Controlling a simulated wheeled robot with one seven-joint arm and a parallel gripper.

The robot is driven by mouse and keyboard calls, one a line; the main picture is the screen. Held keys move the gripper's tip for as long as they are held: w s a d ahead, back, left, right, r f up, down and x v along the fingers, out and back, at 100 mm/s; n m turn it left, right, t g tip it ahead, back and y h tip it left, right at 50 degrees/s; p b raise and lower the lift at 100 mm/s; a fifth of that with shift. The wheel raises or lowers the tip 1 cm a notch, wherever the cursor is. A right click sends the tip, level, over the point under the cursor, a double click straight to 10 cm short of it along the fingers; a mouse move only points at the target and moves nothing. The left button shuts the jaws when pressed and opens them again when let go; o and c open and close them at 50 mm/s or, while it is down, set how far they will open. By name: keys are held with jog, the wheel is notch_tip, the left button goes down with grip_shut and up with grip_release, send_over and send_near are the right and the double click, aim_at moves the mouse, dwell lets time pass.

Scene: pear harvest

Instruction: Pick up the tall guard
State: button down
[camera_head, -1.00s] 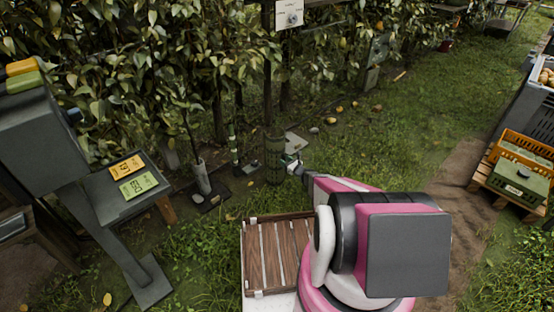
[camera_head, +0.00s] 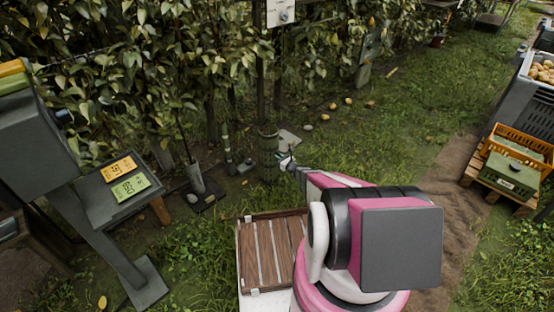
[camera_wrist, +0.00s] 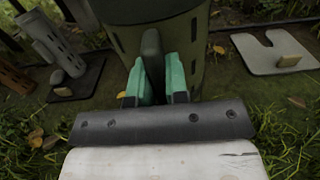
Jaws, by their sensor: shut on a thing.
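The tall guard (camera_head: 268,158) is a dark green upright cylinder with slots, standing by the hedge in the head view. In the wrist view the guard (camera_wrist: 188,28) fills the upper middle, with a dark upright grip piece (camera_wrist: 153,52) on its near side. My gripper (camera_wrist: 158,82) has its teal fingers closed on either side of that piece. In the head view my gripper (camera_head: 285,160) reaches the guard's right side. The guard's foot is mostly hidden behind my gripper in the wrist view, and I cannot tell whether it is clear of the ground.
A slatted wooden tray (camera_head: 270,254) is in front. Open grass lies to the right, with an orange crate (camera_head: 524,139) beyond.

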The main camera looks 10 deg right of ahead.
aim_at(275, 150)
jog(key=shift+r, duration=0.75)
notch_tip(275, 150, up, 2)
jog(key=shift+r, duration=0.25)
jog(key=s+a+r, duration=0.6)
jog(key=s+a, duration=0.1)
jog(key=s, duration=0.1)
jog(key=shift+s+a+r, duration=0.3)
jog(key=shift+s+a, duration=0.05)
